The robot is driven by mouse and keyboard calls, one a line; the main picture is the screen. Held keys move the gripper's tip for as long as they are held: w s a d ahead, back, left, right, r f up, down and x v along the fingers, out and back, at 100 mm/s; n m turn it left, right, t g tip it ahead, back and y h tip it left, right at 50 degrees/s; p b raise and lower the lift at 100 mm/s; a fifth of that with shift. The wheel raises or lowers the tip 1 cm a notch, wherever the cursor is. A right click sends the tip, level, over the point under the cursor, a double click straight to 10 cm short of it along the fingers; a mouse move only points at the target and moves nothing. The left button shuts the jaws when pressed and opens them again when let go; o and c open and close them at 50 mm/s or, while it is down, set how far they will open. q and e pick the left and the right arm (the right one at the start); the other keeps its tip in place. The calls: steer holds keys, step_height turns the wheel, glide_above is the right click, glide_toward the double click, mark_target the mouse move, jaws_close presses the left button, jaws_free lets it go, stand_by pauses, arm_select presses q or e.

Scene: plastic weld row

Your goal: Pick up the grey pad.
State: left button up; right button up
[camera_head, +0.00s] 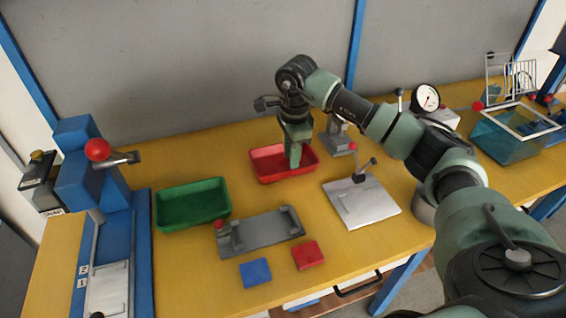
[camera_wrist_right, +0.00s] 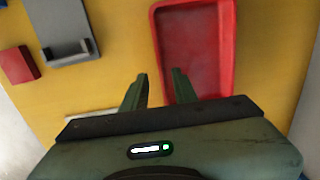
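I cannot pick out a separate loose grey pad in either view. A flat grey fixture (camera_head: 262,236) with raised ends lies mid-table; part of it shows at upper left in the right wrist view (camera_wrist_right: 62,22). A blue pad (camera_head: 255,272) and a red pad (camera_head: 308,255) lie in front of it. My right gripper (camera_head: 295,162) points down at the red tray (camera_head: 270,178). In the wrist view its fingers (camera_wrist_right: 158,92) are apart with nothing between them, by the tray's edge (camera_wrist_right: 158,50). My left gripper is not in view.
A green tray (camera_head: 192,205) stands left of the fixture. A light metal plate with a red-knobbed clamp (camera_head: 365,208) is to the right. A blue lever press (camera_head: 140,230) stands far left. A clear bin (camera_head: 508,140) and a dial gauge (camera_head: 425,98) are farther right.

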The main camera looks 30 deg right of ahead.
steer(key=f, duration=0.5)
steer(key=shift+w+d+p, duration=0.2)
steer(key=shift+w+p, duration=0.1)
steer(key=shift+p, duration=0.1)
jaws_close()
stand_by(1.0)
